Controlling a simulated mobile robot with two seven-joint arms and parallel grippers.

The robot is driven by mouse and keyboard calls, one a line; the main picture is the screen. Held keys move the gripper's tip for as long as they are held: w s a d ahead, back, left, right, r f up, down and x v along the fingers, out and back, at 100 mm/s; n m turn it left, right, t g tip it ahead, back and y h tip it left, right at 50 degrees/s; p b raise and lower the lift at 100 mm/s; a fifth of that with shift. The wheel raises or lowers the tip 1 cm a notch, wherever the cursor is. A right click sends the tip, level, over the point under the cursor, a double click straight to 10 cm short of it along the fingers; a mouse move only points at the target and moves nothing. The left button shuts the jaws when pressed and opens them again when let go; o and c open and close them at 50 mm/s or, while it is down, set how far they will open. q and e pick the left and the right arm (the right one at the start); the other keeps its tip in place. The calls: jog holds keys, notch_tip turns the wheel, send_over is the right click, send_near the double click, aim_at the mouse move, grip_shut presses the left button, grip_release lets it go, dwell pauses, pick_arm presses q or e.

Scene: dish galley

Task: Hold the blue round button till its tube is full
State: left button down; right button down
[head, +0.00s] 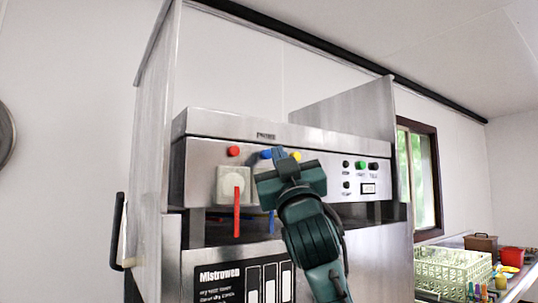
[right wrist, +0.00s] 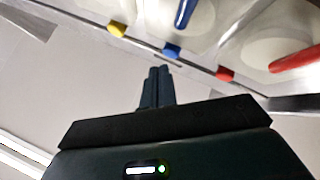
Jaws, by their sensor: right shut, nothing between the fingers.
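The blue button (head: 266,154) is on the front of the steel machine (head: 208,153), between a red button (head: 233,151) and a yellow button (head: 296,156). My right gripper (head: 280,153) is shut and empty, its fingertips just right of the blue button in the head view. In the right wrist view, the fingertips (right wrist: 158,72) point toward the blue button (right wrist: 172,50), with a small gap in the picture; I cannot tell contact. Three pale upright strips (head: 270,284), perhaps the tubes, show on the black panel below, cut off by the frame. My left gripper is out of view.
A red lever (head: 237,212) hangs below the red button, and a blue lever (head: 271,222) is partly hidden by my right arm. Small black and green controls (head: 361,166) are on the right. A pale dish rack (head: 452,272) stands on the counter at far right.

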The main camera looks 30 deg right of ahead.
jog(key=s, duration=0.5)
jog(key=shift+d, duration=0.2)
dwell(0.6)
